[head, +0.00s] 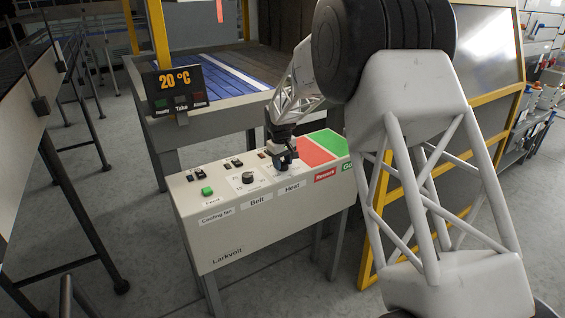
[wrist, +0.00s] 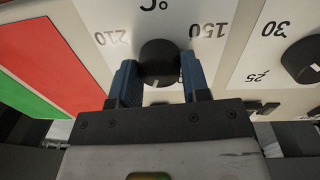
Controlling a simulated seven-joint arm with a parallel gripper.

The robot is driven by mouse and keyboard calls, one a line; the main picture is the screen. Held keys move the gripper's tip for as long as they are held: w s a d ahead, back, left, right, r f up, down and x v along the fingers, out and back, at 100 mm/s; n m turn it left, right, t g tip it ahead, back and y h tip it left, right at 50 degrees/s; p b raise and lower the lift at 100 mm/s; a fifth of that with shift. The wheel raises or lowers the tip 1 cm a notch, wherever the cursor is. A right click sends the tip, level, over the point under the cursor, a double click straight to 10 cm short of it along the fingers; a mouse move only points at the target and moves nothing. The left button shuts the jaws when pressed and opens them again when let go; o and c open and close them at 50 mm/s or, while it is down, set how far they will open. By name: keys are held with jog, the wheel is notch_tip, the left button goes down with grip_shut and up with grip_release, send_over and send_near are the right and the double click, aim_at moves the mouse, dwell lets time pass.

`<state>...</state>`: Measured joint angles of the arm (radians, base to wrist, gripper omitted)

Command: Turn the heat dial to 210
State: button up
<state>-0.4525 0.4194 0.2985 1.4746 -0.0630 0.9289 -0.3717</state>
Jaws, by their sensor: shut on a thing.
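The heat dial (wrist: 159,60) is a round black knob on a white plate, seen upside down in the wrist view. The plate shows 210 at the left, 150 at the right and °C above the dial. A small pale mark shows on the dial's lower edge. My gripper (wrist: 160,82) has its blue fingers on both sides of the dial, shut on it. In the head view my gripper (head: 284,162) is down at the panel above the Heat label (head: 292,187) and hides the dial. The display (head: 175,88) reads 20 °C.
The belt dial (head: 248,178) sits close beside, left of my gripper; it also shows in the wrist view (wrist: 303,60). A green button (head: 207,191), small switches (head: 233,163) and red (head: 313,152) and green areas share the control box (head: 250,235). A conveyor (head: 215,75) stands behind.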

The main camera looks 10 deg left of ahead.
aim_at(283, 161)
jog(key=m, duration=0.4)
jog(key=shift+m, duration=0.3)
jog(key=m, duration=0.5)
jog(key=shift+w, duration=0.1)
jog(key=m, duration=0.5)
jog(key=shift+g, duration=0.3)
jog(key=m, duration=0.5)
jog(key=shift+d, duration=0.1)
jog(key=o, duration=0.9)
jog(key=shift+r, duration=0.1)
jog(key=shift+w+r, duration=0.15)
jog(key=shift+r, duration=3.7)
